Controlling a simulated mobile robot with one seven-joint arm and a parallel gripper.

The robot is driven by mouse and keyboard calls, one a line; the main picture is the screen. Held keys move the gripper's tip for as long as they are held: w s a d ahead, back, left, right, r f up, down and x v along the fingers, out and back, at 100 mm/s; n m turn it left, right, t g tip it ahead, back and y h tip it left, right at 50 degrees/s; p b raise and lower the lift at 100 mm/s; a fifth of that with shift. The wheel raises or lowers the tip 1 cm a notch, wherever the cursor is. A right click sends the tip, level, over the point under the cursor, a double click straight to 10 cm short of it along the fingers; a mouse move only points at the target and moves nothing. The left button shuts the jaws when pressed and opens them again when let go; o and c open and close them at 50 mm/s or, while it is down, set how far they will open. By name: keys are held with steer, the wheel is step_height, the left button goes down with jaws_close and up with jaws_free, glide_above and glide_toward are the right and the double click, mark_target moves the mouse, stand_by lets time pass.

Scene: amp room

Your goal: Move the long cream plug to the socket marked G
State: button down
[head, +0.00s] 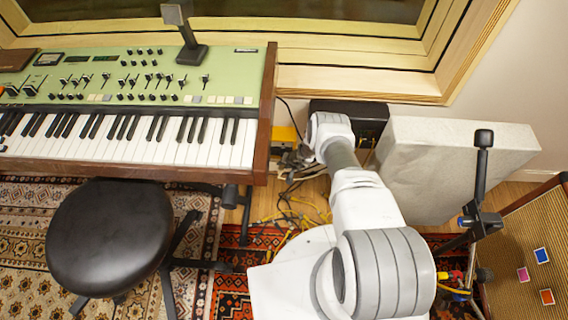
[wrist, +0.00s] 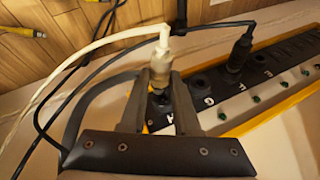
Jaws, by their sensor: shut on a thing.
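In the wrist view my gripper (wrist: 160,78) is shut on the cream plug (wrist: 161,60), one finger on each side of it. The plug stands roughly upright over the socket by the letter H, and its cream cable runs off to the left. I cannot tell whether its tip is in that socket. The socket marked G (wrist: 201,83) is just to the right on the dark, yellow-edged socket strip (wrist: 223,117) and looks empty. In the head view my arm hides my gripper and the plug.
A black plug (wrist: 238,52) stands in the strip farther right, its cable crossing behind the cream plug. Another dark plug rises behind. In the head view a keyboard (head: 120,138) and grey panel (head: 455,150) flank my arm.

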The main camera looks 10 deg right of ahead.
mark_target(281, 171)
steer(key=shift+s, duration=0.1)
stand_by(0.3)
steer(key=shift+s+a+r+p, duration=0.2)
steer(key=shift+s+p, duration=0.45)
steer(key=shift+p, duration=0.75)
steer(key=shift+s+a+f+p, duration=0.15)
steer(key=shift+s+a+p, duration=0.1)
steer(key=shift+s+p, duration=0.6)
steer(key=shift+w, duration=0.1)
steer(key=shift+f, duration=0.1)
steer(key=a+f+b, duration=0.1)
steer(key=b, duration=0.2)
steer(key=shift+w+y, duration=0.3)
steer(key=shift+w, duration=0.05)
steer(key=shift+w+a+r+n+t+y+b, duration=0.2)
steer(key=shift+w+a+y+b, duration=0.45)
steer(key=shift+b, duration=1.7)
steer(key=shift+w+a+r+n+t+y+b, duration=0.2)
steer(key=shift+w+a+y+b, duration=0.5)
steer(key=shift+b, duration=1.65)
steer(key=shift+w+a+n+t+y+b, duration=0.3)
steer(key=shift+w+a+b, duration=0.4)
steer(key=shift+b, duration=1.65)
